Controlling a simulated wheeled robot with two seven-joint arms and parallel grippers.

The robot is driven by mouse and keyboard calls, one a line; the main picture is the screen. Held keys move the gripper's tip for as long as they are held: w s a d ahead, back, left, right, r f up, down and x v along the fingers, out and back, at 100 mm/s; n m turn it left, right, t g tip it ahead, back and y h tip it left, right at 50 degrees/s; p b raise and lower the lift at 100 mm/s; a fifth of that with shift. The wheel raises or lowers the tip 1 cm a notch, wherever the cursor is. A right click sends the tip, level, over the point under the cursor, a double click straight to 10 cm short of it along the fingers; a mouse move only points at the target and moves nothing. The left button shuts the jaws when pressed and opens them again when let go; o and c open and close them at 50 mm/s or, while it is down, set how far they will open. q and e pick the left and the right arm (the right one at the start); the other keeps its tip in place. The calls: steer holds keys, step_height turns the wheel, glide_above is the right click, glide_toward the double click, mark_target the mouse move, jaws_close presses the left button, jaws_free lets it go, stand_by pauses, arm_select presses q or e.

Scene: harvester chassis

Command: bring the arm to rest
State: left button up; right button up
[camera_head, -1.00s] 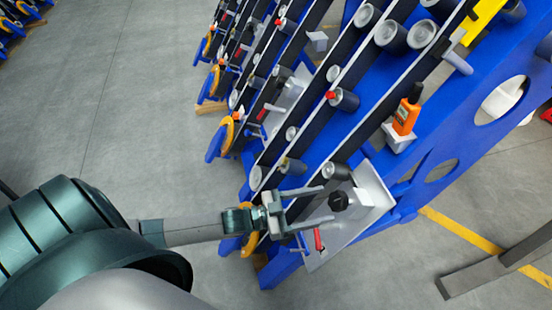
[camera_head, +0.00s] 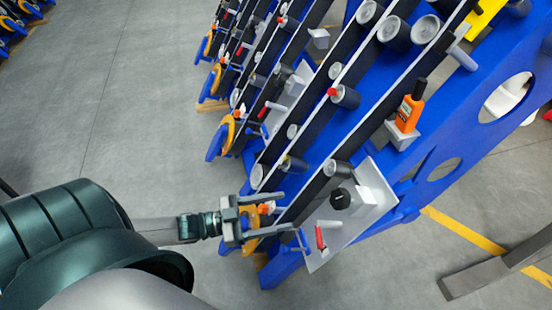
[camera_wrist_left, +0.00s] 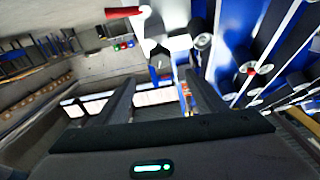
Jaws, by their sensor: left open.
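My left gripper (camera_head: 292,212) is open in the head view, at the lower end of the blue chassis (camera_head: 350,130). Its two grey fingers are apart and I see nothing held between them. The fingers point right, toward the metal tray (camera_head: 345,228) on the chassis. The fingers also show apart in the left wrist view (camera_wrist_left: 160,80). My left arm comes in from the lower left. My right gripper is in neither view.
The tray carries a black knob (camera_head: 341,199), a white block (camera_head: 371,192) and a red-handled tool (camera_head: 320,238). An orange bottle (camera_head: 409,110) stands on a small bracket. A grey beam (camera_head: 500,265) lies lower right. Open floor (camera_head: 130,110) spans the left.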

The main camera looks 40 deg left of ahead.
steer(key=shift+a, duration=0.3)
arm_select(q)
steer(key=s+d+f+n+g+y, duration=0.2)
steer(key=d+f+n+g+y, duration=0.15)
steer(key=d+f+y, duration=0.35)
steer(key=s+f+n+g+y, duration=0.1)
steer(key=s+n+g+y, duration=0.5)
steer(key=s, duration=0.9)
step_height(320, 180, down, 32)
steer(key=w+d+m+t+h+p, duration=0.1)
steer(key=d+m+h+p, duration=0.1)
steer(key=shift+w+d+m, duration=0.3)
steer(key=shift+w+m, duration=0.05)
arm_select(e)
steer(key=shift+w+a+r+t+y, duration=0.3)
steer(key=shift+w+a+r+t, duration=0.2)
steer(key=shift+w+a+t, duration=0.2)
